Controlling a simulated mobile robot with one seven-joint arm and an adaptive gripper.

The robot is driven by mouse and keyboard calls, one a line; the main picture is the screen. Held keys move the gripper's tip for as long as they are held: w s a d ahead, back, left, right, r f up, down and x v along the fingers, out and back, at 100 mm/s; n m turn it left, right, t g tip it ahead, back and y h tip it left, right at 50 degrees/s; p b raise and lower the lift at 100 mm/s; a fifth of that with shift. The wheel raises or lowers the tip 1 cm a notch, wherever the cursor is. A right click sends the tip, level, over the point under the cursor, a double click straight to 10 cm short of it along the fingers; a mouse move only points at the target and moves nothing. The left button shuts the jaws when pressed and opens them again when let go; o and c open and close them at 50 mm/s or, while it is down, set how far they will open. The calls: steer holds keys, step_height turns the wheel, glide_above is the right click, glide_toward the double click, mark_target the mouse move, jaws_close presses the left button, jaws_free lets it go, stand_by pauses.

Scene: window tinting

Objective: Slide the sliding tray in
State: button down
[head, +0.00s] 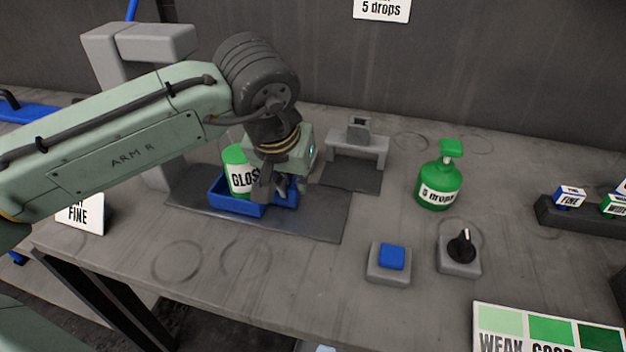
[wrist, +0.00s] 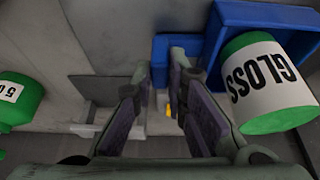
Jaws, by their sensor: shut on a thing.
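The sliding tray (head: 234,207) is a blue open box on a dark flat plate (head: 325,215), left of the middle of the table. It also shows at the top of the wrist view (wrist: 235,14). A green and white can marked GLOSS (head: 239,172) stands in it and shows large in the wrist view (wrist: 265,85). My gripper (head: 270,192) points down at the tray's right end, beside the can. In the wrist view, its fingers (wrist: 163,78) are shut on a blue part of the tray between them. The exact contact is hidden by the fingers.
A grey frame (head: 150,110) stands behind and left of the tray. A small grey stand (head: 358,145) is behind it to the right. A green pump bottle (head: 439,182), a blue button (head: 391,257) and a black knob (head: 461,246) are further right. The table in front is clear.

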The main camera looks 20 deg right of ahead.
mark_target(251, 172)
steer(key=w+a, duration=0.1)
steer(key=a, duration=0.1)
steer(key=w+a, duration=0.2)
steer(key=w+a+p, duration=0.1)
steer(key=a, duration=0.1)
steer(key=shift+w+a+r, duration=0.1)
steer(key=shift+w, duration=0.1)
steer(key=c, duration=1.6)
jaws_free()
steer(key=shift+a, duration=0.1)
steer(key=shift+s, duration=0.1)
steer(key=v, duration=1.1)
steer(key=shift+s+r, duration=0.2)
steer(key=shift+r, duration=0.15)
steer(key=shift+w+a, duration=0.1)
